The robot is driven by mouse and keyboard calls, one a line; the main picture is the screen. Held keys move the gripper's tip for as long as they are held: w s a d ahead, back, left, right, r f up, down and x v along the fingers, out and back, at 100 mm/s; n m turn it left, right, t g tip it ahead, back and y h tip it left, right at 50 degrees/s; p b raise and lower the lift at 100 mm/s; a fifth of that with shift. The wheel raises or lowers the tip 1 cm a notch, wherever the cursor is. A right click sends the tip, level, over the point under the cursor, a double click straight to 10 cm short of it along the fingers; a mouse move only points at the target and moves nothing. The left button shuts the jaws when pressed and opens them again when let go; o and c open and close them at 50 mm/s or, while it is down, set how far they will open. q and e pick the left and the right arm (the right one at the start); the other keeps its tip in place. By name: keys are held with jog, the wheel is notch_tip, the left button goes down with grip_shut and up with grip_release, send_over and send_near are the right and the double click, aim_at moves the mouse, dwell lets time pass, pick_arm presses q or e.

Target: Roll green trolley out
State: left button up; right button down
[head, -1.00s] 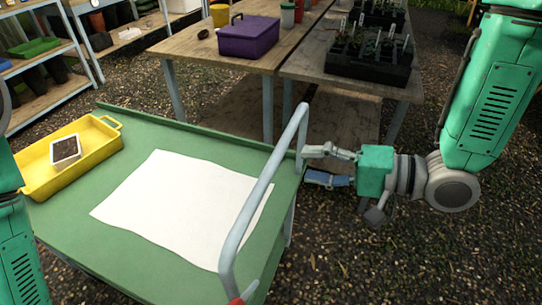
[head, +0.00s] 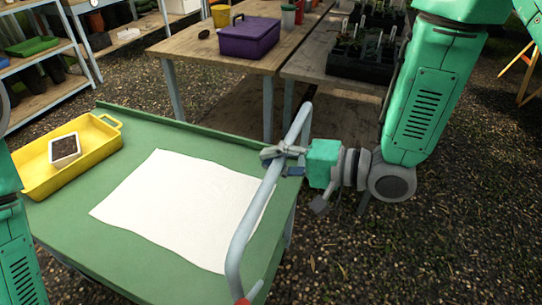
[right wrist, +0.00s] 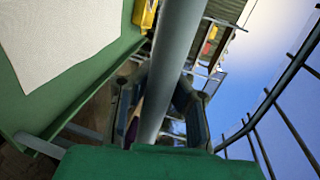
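The green trolley (head: 115,235) stands in front of me with a grey tubular push handle (head: 252,217) along its right side. My right gripper (head: 276,160) is at the far part of this handle, with the bar between its fingers. In the right wrist view, the handle (right wrist: 176,55) runs between the two dark fingers (right wrist: 163,108), and a gap shows beside the bar, so the fingers look open. Contact is unclear. My left arm shows at the left edge of the head view; its gripper is out of the picture.
Wooden tables (head: 190,46) with a purple box (head: 250,37) stand behind. Shelves (head: 40,95) stand far left. Gravel ground (head: 430,240) at right is clear.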

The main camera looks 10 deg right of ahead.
jog(key=shift+w+d, duration=0.1)
jog(key=shift+d, duration=0.8)
jog(key=shift+d+r, duration=0.2)
jog(key=shift+d, duration=0.3)
jog(key=shift+w, duration=0.1)
jog(key=c, duration=2)
grip_release()
jog(key=shift+w+f, duration=0.15)
jog(key=shift+c, duration=0.2)
jog(key=o, duration=0.6)
jog(key=shift+a, duration=0.1)
jog(key=shift+s+a, duration=0.3)
jog(key=shift+a, duration=0.2)
jog(key=v, duration=1.2)
